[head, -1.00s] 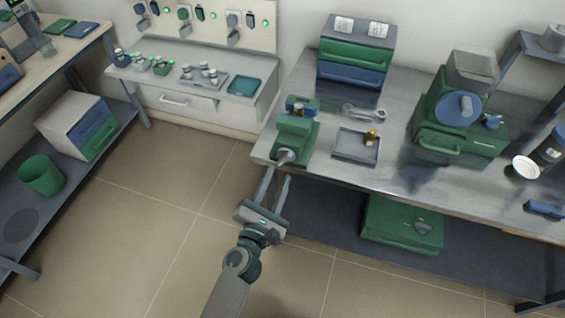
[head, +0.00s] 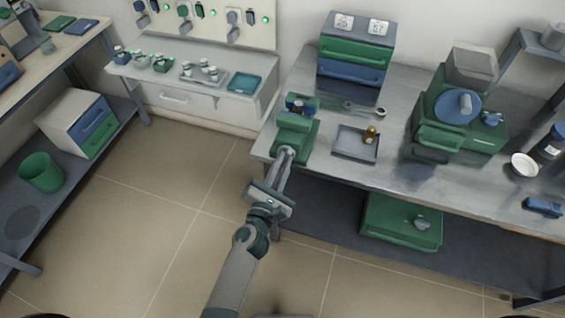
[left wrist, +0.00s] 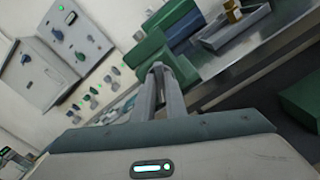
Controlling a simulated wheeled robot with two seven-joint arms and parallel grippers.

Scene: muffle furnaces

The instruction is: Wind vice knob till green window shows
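In the left wrist view the fingers (left wrist: 159,72) come together at the tips in front of the green vice (left wrist: 172,35). The knob is hidden there. I cannot make out a green window. My right gripper is out of view.
A grey tray (head: 356,145) with a brass piece lies right of the vice. A wrench (head: 366,107), a drawer unit (head: 352,65) and a green machine (head: 447,115) are farther along the bench.

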